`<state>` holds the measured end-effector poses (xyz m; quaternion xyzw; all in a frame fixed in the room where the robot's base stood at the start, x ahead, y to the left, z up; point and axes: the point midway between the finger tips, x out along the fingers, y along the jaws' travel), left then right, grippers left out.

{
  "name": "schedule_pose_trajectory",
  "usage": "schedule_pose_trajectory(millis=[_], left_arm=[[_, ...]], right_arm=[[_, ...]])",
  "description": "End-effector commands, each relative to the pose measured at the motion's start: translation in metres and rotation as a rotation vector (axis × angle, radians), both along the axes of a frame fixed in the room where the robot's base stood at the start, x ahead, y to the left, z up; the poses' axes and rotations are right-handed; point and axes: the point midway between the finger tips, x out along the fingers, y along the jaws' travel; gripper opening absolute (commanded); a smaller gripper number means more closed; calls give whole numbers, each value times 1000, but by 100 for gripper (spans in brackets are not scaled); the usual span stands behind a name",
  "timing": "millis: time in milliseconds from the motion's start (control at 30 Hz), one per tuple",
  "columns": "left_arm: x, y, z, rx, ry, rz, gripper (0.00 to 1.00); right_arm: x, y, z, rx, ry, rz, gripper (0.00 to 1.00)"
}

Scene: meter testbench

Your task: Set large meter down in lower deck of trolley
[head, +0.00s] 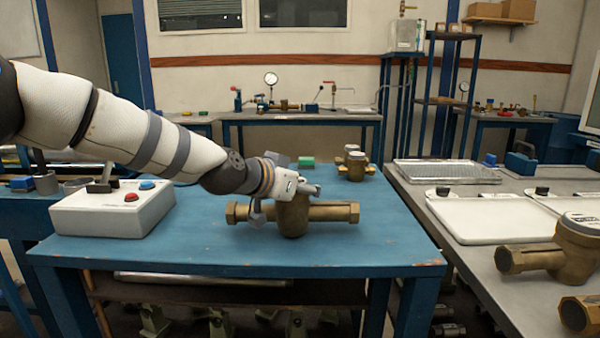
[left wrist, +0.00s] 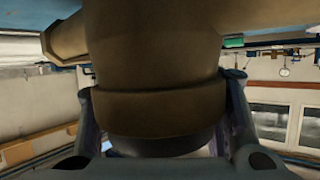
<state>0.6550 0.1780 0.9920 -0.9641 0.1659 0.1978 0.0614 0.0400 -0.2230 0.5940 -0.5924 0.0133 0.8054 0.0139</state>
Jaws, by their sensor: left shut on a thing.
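A large brass meter (head: 335,212) with a round body and a pipe end on each side is over the middle of the blue table (head: 180,255). My left gripper (head: 291,187) is shut on the top of its body. I cannot tell whether the meter touches the tabletop. In the left wrist view, the meter's brass body (left wrist: 150,50) fills the middle, with a gripper finger on each side. The blue table has a dark lower shelf (head: 325,292) underneath. I cannot tell whether this table is the trolley. My right gripper is out of view.
A white control box (head: 110,212) with coloured buttons stands at the table's left. A smaller meter (head: 352,168) and a green block (head: 306,161) are behind. The right bench (head: 480,270) holds trays and another brass meter (head: 530,258). The table's front right is clear.

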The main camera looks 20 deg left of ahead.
Motion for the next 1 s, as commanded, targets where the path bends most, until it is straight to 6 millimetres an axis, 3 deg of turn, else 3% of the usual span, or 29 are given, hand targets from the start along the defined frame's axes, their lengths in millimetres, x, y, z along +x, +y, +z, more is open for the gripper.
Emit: schedule_pose_trajectory(millis=[367, 400, 500, 867, 1000], left_arm=[[1, 0, -1, -2, -16, 3, 0], [0, 0, -6, 0, -6, 1, 53], [0, 0, -5, 0, -6, 2, 76], [0, 0, -3, 1, -7, 2, 77], [-19, 7, 11, -1, -12, 2, 77]], right_arm=[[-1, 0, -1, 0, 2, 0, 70], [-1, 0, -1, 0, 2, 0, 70], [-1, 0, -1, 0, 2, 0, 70], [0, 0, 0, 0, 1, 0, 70], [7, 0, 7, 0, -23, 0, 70]])
